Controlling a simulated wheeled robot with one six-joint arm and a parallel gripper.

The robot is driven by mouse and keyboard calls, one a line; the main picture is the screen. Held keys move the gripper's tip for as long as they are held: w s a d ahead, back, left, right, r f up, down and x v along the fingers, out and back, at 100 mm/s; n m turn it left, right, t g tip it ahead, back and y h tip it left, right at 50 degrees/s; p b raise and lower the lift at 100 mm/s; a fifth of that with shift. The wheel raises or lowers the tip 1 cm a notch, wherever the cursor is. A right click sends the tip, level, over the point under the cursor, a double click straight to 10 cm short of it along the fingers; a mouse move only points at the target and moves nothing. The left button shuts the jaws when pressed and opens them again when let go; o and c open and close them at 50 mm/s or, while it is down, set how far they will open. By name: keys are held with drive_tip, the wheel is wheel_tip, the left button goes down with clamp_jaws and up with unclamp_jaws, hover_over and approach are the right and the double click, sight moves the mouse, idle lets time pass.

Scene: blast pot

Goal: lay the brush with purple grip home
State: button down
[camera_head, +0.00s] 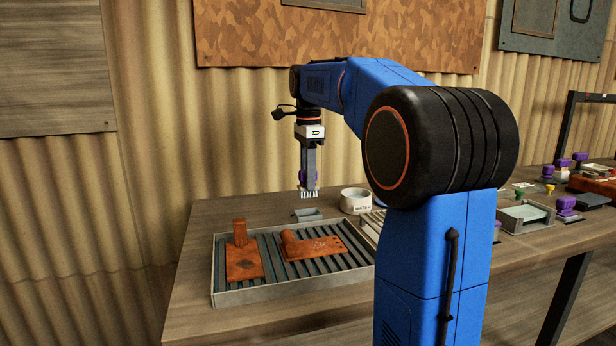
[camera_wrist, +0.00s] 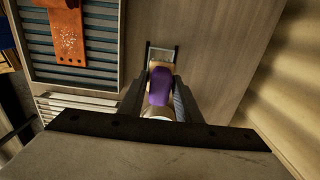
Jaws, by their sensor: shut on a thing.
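My gripper (camera_head: 310,174) is shut on the brush with purple grip (camera_head: 302,178) and holds it upright, with its pale bristles pointing down. In the wrist view the purple grip (camera_wrist: 160,88) lies between the two fingers (camera_wrist: 158,98). A small grey holder (camera_head: 308,214) sits on the table below the brush in the head view. In the wrist view the same grey holder (camera_wrist: 149,50) shows just beyond the brush, which hides part of it. The bristles look above the holder and apart from it, though the exact gap is hard to tell.
A white bowl marked WATER (camera_head: 355,205) stands right of the holder. A slatted tray (camera_head: 214,270) in front holds two rusty parts (camera_head: 243,262). Further right are a shallow tray (camera_head: 524,218) and several purple-gripped items (camera_head: 566,204). Bare table lies left of the holder.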

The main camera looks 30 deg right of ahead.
sight(308, 196)
drive_tip(key=shift+f, duration=2.15)
drive_tip(key=shift+f, duration=0.55)
drive_tip(key=shift+f, duration=0.35)
drive_tip(key=shift+f, duration=0.55)
idle(0.3)
drive_tip(key=c, duration=1.2)
unclamp_jaws()
wheel_tip(308, 196, up, 17)
drive_tip(key=shift+r, duration=0.2)
